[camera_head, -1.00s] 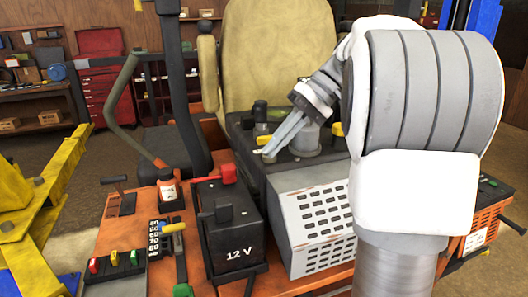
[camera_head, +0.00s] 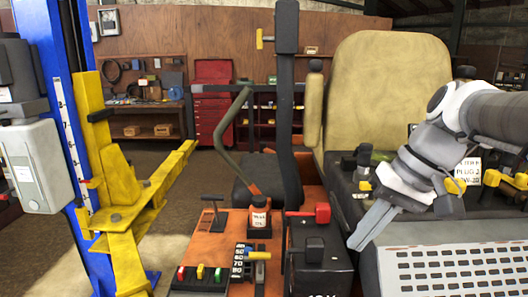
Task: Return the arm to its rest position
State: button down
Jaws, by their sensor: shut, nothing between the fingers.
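My gripper (camera_head: 359,244) points down and to the left at the right of the head view. Its two grey fingers lie together, shut and empty. It shows in front of the white perforated box (camera_head: 445,270) and the dark console, to the right of the black 12 V battery box (camera_head: 318,258). I cannot tell whether the fingertips touch anything. My arm comes in from the right edge, and the rest of it is out of view.
A yellow seat (camera_head: 388,95) stands behind the console. A blue lift post (camera_head: 62,120) with yellow arms (camera_head: 130,215) stands at left. A red tool cabinet (camera_head: 213,95) and a workbench (camera_head: 140,108) stand at the back.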

jog(key=s+a+f+n+t+h, duration=0.1)
jog(key=s+a+f+t+h, duration=0.1)
jog(key=s+f+t+h, duration=0.2)
jog(key=shift+s+f+h, duration=0.3)
jog(key=shift+s+f, duration=1.45)
jog(key=shift+s, duration=0.9)
